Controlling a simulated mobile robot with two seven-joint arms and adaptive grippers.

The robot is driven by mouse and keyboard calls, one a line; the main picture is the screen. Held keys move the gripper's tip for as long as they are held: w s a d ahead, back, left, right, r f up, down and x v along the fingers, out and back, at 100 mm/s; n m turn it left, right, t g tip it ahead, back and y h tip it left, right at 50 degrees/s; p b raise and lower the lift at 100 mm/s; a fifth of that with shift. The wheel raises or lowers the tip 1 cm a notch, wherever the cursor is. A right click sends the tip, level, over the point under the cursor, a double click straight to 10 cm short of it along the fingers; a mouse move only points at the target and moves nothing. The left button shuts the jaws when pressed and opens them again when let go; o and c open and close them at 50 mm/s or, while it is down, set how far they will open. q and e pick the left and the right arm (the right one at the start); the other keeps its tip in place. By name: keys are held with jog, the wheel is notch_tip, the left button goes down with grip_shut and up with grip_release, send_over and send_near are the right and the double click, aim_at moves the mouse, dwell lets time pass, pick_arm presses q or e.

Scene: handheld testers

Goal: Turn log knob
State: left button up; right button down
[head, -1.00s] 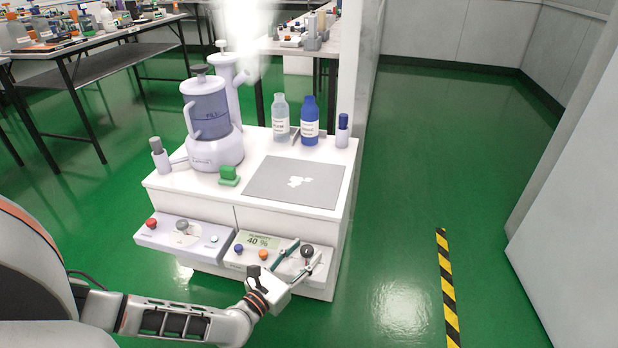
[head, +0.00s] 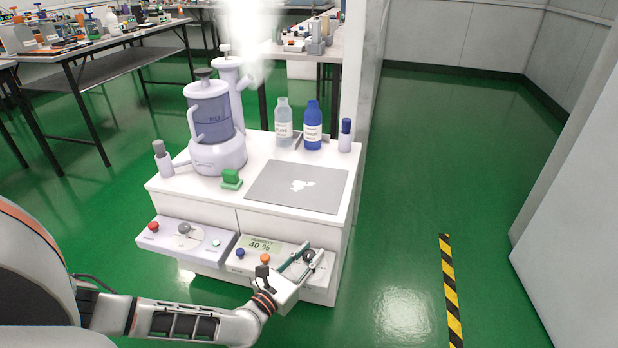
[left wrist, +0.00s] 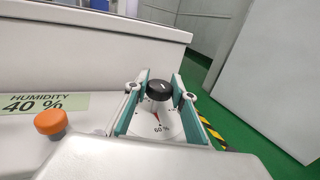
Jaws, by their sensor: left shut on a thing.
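The knob (left wrist: 158,90) is round and black on a white dial with a red pointer and a "60 %" mark, in the left wrist view. In the head view the knob (head: 309,256) sits at the right end of the humidity panel (head: 229,266). My left gripper (left wrist: 155,108) has its two green-padded fingers on either side of the knob and is shut on it. The left gripper (head: 304,264) also shows in the head view, its arm coming in from the left. The display (left wrist: 42,104) reads "HUMIDITY 40 %". My right gripper is not in view.
An orange button (left wrist: 52,122) and a blue button (head: 240,253) are left of the knob. A second panel (head: 165,236) stands further left. The white cabinet (head: 200,192) carries a humidifier (head: 208,110), bottles (head: 313,128) and a grey mat (head: 262,195).

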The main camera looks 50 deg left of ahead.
pick_arm(q)
jog(key=shift+n+y, duration=0.3)
jog(key=shift+y, duration=0.1)
jog(key=n+g+y, duration=0.1)
jog(key=n+y, duration=0.1)
jog(key=shift+d+y+p, duration=0.1)
jog(key=shift+y+p, duration=0.3)
jog(key=n+g+y, duration=0.1)
jog(key=n+y, duration=0.1)
jog(key=y, duration=0.1)
jog(key=shift+f+g, duration=0.15)
jog(key=shift+g, duration=0.25)
jog(key=shift+n+g+y+b, duration=0.45)
jog(key=shift+n+g+y, duration=0.8)
jog(key=shift+y, duration=0.35)
jog(key=shift+n+g+y, duration=0.25)
jog(key=shift+g+y, duration=0.05)
jog(key=shift+g, duration=0.05)
jog(key=o, duration=1.1)
